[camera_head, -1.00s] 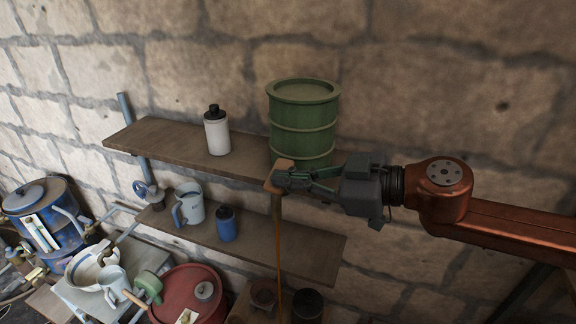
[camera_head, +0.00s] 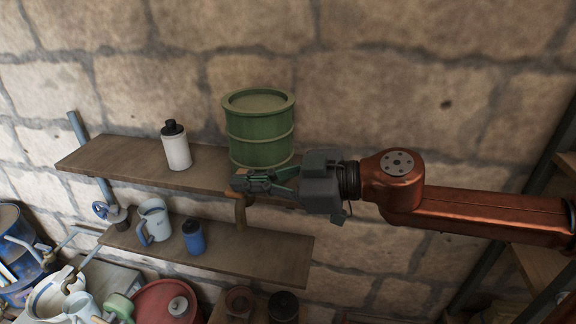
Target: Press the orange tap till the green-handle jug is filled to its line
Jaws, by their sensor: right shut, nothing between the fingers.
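The orange-brown tap (camera_head: 240,208) hangs at the front edge of the upper shelf, below the green drum (camera_head: 260,135). My right gripper (camera_head: 240,183) is shut and empty, with its fingertips at the top of the tap. The fingers partly cover the tap, and I cannot tell whether they press on it. No long stream shows below the tap now. I cannot make out the green-handle jug or its fill line for sure. A green piece (camera_head: 119,305) shows at the bottom left, but whether it belongs to the jug is unclear. My left gripper is not in view.
A white bottle (camera_head: 177,150) stands on the upper shelf (camera_head: 105,160). A grey-blue mug (camera_head: 154,218) and a blue jar (camera_head: 194,238) stand on the lower shelf (camera_head: 270,255). A red drum (camera_head: 155,298) and a dark pot (camera_head: 283,306) crowd the bottom. Bare wall lies above.

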